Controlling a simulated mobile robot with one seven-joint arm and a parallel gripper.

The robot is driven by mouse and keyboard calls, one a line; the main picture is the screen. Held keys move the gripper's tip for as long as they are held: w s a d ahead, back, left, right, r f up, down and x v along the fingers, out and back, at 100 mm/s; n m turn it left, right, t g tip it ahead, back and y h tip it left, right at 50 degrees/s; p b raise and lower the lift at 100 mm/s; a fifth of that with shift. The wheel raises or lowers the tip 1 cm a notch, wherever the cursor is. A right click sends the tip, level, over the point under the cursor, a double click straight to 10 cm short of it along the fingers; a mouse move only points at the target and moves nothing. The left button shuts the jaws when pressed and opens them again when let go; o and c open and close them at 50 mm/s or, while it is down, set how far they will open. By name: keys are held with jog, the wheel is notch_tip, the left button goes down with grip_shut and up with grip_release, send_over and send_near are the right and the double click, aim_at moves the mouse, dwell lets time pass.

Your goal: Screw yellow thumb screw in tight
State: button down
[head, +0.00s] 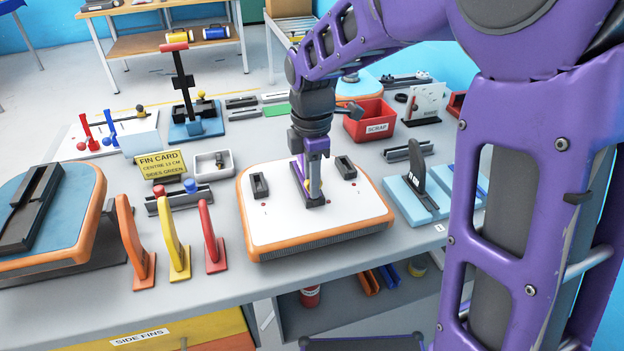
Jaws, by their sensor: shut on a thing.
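My gripper (313,184) points straight down over the white inflatable board (285,228) with an orange rim, at the middle of the bench. It is shut on a small yellowish part, seemingly the yellow thumb screw (316,187), at the dark centre fin box (313,201). The fingers hide most of the screw, so I cannot tell how deep it sits. Two shorter dark fin boxes stand on the board, one to the left (260,185) and one to the right (346,167).
Orange (128,235), yellow (172,235) and red (209,232) fins stand left of the board. A yellow fin card (162,164) and a small tray (214,164) are behind them. A red scrap bin (371,122) is behind; a black fin (418,165) stands right on blue pads.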

jog(key=shift+m, duration=1.7)
jog(key=shift+m+p, duration=0.3)
jog(key=shift+m, duration=1.5)
jog(key=m, duration=0.3)
jog(key=shift+w, duration=0.1)
